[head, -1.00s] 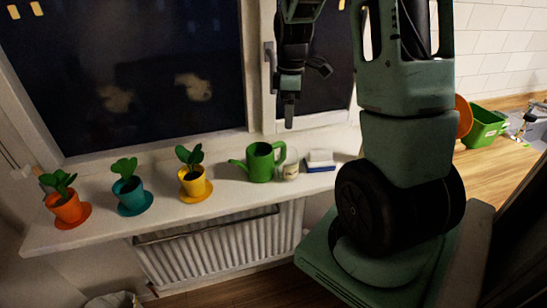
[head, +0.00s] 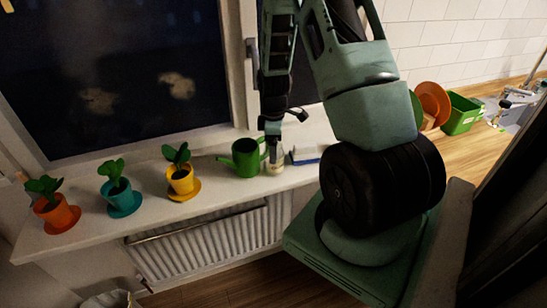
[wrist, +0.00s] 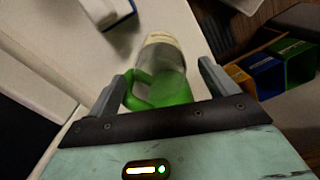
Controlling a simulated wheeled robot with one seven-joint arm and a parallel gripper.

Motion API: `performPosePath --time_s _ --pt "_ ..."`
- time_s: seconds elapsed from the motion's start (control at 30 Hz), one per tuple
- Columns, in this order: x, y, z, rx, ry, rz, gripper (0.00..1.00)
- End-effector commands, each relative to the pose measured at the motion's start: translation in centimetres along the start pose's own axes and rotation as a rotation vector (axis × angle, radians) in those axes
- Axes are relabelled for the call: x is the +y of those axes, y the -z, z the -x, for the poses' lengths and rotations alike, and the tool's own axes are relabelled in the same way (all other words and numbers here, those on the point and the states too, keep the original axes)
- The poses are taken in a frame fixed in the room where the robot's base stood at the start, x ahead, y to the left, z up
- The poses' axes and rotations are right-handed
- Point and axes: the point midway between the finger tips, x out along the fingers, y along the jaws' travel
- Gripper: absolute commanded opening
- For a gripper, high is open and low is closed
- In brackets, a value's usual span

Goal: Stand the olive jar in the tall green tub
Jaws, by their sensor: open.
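The olive jar stands on the windowsill. A green tub (wrist: 301,62) shows at the right of the wrist view, beside a blue and a yellow one. I cannot tell how tall it is.
A green watering can (head: 246,157) stands close left of the jar. A blue-and-white item (head: 306,155) lies close right of it. Potted plants in yellow (head: 183,180), teal (head: 122,196) and orange (head: 58,215) line the sill. A green bin (head: 461,114) stands on the wooden counter.

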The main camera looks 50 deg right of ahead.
Motion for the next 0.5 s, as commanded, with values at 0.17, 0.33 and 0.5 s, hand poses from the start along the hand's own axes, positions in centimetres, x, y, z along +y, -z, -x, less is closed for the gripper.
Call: performPosePath --time_s 0.17,0.33,0.5 --pt "0.0 0.0 -2.4 -0.001 0.003 0.001 0.85" --pt "0.0 0.0 -3.5 0.0 0.0 0.0 0.85" --pt "0.0 0.0 -3.6 0.0 -0.001 0.0 0.85"
